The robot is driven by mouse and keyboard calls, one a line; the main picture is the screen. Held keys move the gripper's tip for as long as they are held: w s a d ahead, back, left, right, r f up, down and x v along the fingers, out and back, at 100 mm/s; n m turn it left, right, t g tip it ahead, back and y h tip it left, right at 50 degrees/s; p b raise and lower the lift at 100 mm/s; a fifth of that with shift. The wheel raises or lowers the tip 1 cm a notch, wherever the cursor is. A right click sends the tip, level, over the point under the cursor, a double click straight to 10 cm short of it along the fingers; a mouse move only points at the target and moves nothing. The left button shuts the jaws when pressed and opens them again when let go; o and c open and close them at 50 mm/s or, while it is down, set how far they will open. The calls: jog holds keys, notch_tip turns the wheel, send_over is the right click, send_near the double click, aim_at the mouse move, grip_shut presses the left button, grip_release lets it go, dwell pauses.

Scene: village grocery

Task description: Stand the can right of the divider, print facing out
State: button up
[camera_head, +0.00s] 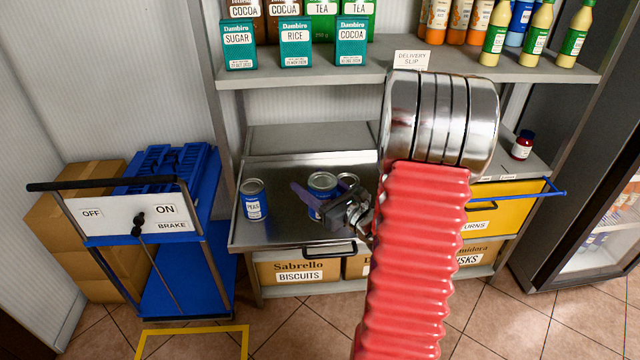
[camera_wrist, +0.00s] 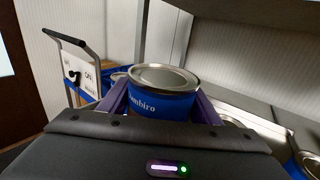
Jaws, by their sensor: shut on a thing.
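My gripper (camera_head: 326,200) is shut on a blue can (camera_head: 322,182) with a bare metal lid, one purple finger on each side. I cannot make out a divider; my arm covers the right part of the surface.
A grey shelf (camera_head: 300,78) with boxes and bottles hangs above the steel surface. A handle (camera_head: 330,249) juts from the front edge. A blue trolley (camera_head: 205,225) stands at left. A yellow drawer (camera_head: 505,212) and a small red jar (camera_head: 522,145) are at right.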

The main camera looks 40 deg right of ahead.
jog(key=w+a+f+n+y, duration=0.1)
jog(key=w+a+y, duration=0.1)
jog(key=a, duration=0.8)
jog(key=w+a+f+n+y, duration=0.1)
jog(key=w+a, duration=0.4)
jog(key=a, duration=0.6)
jog(key=shift+f+n+g+y, duration=0.4)
jog(key=shift+n+y, duration=0.2)
jog(key=shift+y, duration=0.3)
jog(key=shift+a, duration=0.1)
